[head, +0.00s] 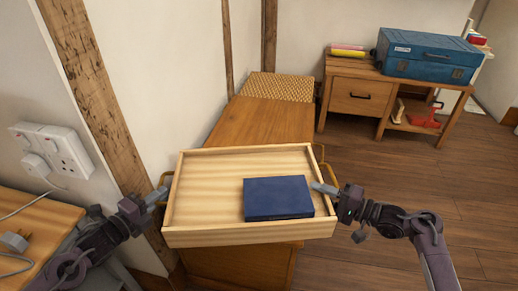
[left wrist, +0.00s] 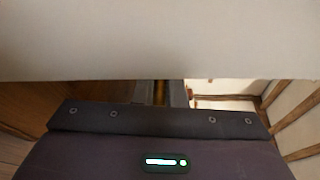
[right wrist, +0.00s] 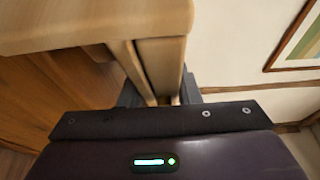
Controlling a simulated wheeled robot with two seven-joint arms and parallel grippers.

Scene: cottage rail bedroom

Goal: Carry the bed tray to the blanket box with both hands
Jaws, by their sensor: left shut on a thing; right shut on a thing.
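The bed tray (head: 205,190) is a pale wooden tray with low walls and brass side handles. A dark blue book or flat box (head: 278,198) lies in its right half. My left gripper (head: 158,196) is shut on the tray's left handle; my right gripper (head: 325,188) is shut on its right handle. The wooden blanket box (head: 258,122) stands behind and below the tray, its near part hidden by it. The tray looks held above the box's near end; the gap cannot be judged. The tray's edge also shows in the right wrist view (right wrist: 90,25).
A woven panel (head: 278,87) covers the box's far end. A desk (head: 355,95) with a blue case (head: 428,55) and a red tool stands at the back right. A wooden surface (head: 30,225) with a plug and cable is at left, below wall sockets. Floor at right is clear.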

